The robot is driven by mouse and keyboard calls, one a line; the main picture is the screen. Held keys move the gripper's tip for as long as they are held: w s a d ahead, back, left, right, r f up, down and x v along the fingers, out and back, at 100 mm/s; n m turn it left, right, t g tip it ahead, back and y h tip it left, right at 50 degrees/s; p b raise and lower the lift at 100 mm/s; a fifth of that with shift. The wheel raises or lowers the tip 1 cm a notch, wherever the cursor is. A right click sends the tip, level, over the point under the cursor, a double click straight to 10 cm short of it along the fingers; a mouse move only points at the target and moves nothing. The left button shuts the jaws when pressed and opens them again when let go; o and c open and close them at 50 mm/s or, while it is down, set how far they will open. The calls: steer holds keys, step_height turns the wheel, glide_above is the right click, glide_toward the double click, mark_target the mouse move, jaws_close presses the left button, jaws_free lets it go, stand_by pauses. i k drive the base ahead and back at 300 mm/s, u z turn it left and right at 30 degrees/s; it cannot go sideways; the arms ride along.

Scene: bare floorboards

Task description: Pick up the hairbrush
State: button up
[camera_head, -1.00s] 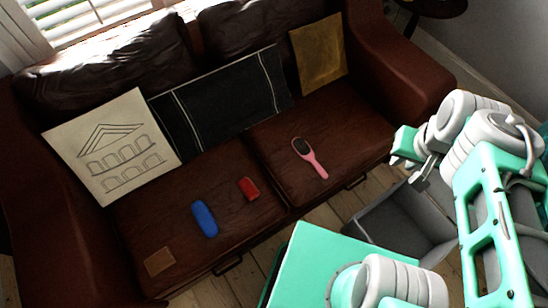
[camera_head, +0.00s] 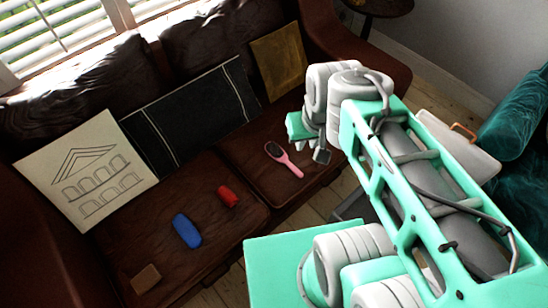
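The pink hairbrush (camera_head: 285,161) with a dark bristle pad lies on the right seat cushion of the brown leather sofa (camera_head: 215,215). My gripper (camera_head: 318,152) is just right of the hairbrush in the picture, apart from it. One grey fingertip shows near the handle end. The wrist hides most of the fingers, so their opening cannot be made out.
A red object (camera_head: 228,196), a blue object (camera_head: 187,230) and a small brown square (camera_head: 146,278) lie on the left cushion. A white drawing pillow (camera_head: 85,170), a black pillow (camera_head: 190,112) and a gold pillow (camera_head: 279,62) lean on the backrest. A teal chair (camera_head: 515,120) stands right.

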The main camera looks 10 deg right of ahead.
mark_target(276, 152)
steer(key=z, duration=0.05)
steer(key=k, duration=0.5)
steer(key=u, duration=1.75)
steer(key=i, duration=0.3)
steer(key=z, duration=0.75)
